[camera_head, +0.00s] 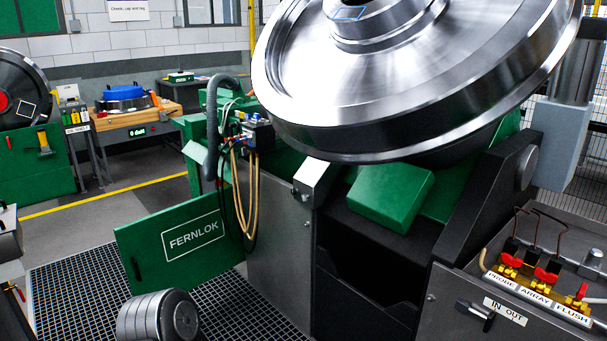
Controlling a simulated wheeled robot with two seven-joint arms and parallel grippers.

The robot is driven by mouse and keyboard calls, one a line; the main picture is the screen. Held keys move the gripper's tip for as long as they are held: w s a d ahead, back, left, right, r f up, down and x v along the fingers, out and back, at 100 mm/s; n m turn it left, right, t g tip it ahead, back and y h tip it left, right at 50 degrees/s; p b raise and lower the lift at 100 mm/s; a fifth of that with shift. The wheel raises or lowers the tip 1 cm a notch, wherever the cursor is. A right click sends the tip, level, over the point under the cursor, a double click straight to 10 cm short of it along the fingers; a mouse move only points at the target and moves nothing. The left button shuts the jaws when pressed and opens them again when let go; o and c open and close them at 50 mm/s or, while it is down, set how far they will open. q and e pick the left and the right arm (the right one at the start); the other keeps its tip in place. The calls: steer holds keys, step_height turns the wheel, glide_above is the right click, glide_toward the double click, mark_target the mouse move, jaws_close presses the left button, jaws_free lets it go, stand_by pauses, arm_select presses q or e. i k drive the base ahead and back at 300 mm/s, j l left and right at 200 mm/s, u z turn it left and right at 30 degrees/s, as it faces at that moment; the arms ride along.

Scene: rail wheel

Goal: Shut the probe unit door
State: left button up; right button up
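The probe unit door seems to be the green panel marked FERNLOK (190,236), left of centre in the head view. It stands swung out to the left of the grey machine housing (280,245), with its right edge near the housing. It looks wide open. A small dark handle or slot (137,270) shows near its left edge. Looped tan and black hoses (240,200) hang in front of its right end and hide part of it.
A large tilted steel rail wheel (400,85) overhangs the machine. A ribbed grey cylinder (158,316) shows below the door; I cannot tell if it is mine. A valve panel (545,285) stands at right. Dark grating (75,285) lies left of the door. A wooden bench (130,118) stands behind.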

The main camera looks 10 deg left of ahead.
mark_target(186, 245)
steer(key=i+j+u, duration=0.15)
steer(key=i+u, duration=0.7)
steer(key=i+l+u, duration=0.15)
steer(key=i+u, duration=0.3)
